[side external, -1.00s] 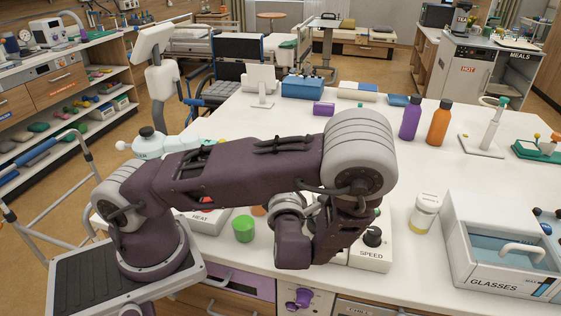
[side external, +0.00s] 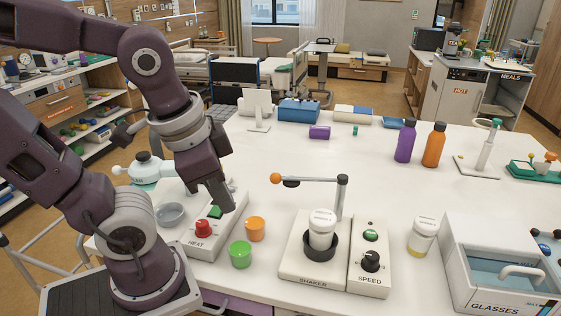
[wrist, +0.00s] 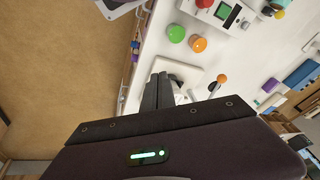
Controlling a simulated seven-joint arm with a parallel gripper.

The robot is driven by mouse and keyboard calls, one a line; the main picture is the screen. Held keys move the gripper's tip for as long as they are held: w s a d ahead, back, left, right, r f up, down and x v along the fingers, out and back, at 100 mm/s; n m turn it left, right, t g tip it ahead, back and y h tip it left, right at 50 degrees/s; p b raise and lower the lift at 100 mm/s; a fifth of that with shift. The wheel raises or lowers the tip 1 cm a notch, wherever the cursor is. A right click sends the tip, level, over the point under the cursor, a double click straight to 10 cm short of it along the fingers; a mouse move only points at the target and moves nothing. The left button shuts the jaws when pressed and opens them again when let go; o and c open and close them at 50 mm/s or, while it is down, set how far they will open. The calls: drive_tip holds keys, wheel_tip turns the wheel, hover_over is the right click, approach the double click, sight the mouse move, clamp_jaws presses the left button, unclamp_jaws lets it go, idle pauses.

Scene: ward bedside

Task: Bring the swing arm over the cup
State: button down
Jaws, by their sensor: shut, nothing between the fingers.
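The swing arm (side external: 310,181) is a thin grey bar on an upright post at the back right of the white shaker base (side external: 297,262). It points left and ends in an orange ball (side external: 275,178). The white-lidded cup (side external: 322,232) stands upright in a dark ring holder on the base. The bar runs behind the cup in this view; I cannot tell whether any of it is over the cup. My gripper (side external: 222,205) is shut and empty, above the heat unit, left of the orange ball. In the wrist view, the ball (wrist: 222,77) shows right of my fingers (wrist: 157,92).
The heat unit (side external: 190,244) with a red knob stands at left. The speed box (side external: 370,265) adjoins the shaker on the right, with a jar (side external: 422,238) beyond.

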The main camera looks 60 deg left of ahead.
drive_tip(key=w+a+r+n+h, duration=0.1)
drive_tip(key=w+r+n, duration=0.4)
drive_tip(key=w+r, duration=0.35)
drive_tip(key=w+a+n+g+h, duration=0.1)
drive_tip(key=w+a+n+g, duration=0.25)
drive_tip(key=w+a, duration=0.8)
drive_tip(key=w+a+f+n+g+h, duration=0.1)
drive_tip(key=w+a+f+n+g, duration=0.15)
drive_tip(key=w+a+f, duration=0.45)
drive_tip(key=s+d+f, duration=0.3)
drive_tip(key=s+f, duration=0.4)
drive_tip(key=f, duration=0.2)
drive_tip(key=shift+f, duration=0.35)
